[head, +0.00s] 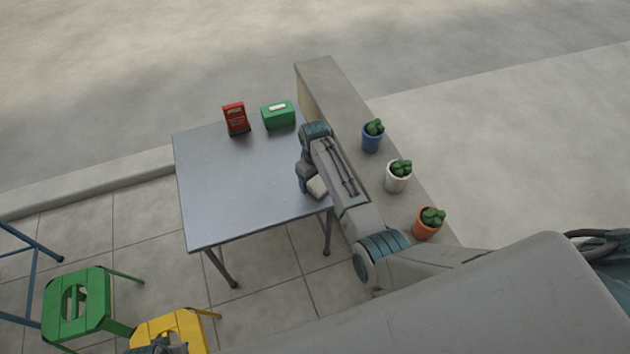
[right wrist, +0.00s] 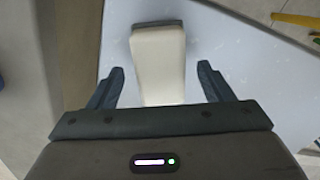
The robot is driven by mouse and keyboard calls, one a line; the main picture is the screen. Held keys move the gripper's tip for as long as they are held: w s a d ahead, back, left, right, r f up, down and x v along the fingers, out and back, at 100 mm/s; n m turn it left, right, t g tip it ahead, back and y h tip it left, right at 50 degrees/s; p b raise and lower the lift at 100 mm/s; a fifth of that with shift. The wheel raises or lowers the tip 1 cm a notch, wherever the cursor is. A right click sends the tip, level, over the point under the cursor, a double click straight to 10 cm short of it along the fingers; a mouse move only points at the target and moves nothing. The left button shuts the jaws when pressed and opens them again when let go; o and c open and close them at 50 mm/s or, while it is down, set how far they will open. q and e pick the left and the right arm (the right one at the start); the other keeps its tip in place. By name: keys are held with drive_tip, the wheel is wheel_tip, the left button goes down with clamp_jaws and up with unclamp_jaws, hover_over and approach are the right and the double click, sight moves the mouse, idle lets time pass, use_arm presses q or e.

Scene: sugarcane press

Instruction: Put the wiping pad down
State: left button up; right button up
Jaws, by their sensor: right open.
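The wiping pad (right wrist: 160,65) is a cream block with a dark grey far end. In the right wrist view it lies on the metal table (head: 225,195) between the fingers of my right gripper (right wrist: 161,72). The fingers are open, with a gap on each side of the pad. In the head view a pale part of the pad (head: 317,187) shows at the table's right edge, beside my right gripper (head: 310,188); the arm hides the rest. A dark part at the bottom edge, over the yellow stool, may be my left gripper (head: 162,347); its fingers cannot be made out.
A red box (head: 235,118) and a green box (head: 278,115) stand at the table's back. A low wall (head: 340,95) on the right bears blue, white and orange cactus pots. A green stool (head: 75,305) and a yellow stool (head: 175,325) stand front left. The table's middle is clear.

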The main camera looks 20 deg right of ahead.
sight(315, 181)
use_arm(q)
drive_tip(key=f, duration=0.2)
drive_tip(key=s+f+p, duration=0.1)
drive_tip(key=f, duration=0.2)
drive_tip(key=shift+s+a, duration=0.2)
use_arm(e)
wheel_tip(315, 181, up, 10)
drive_tip(key=shift+r, duration=0.25)
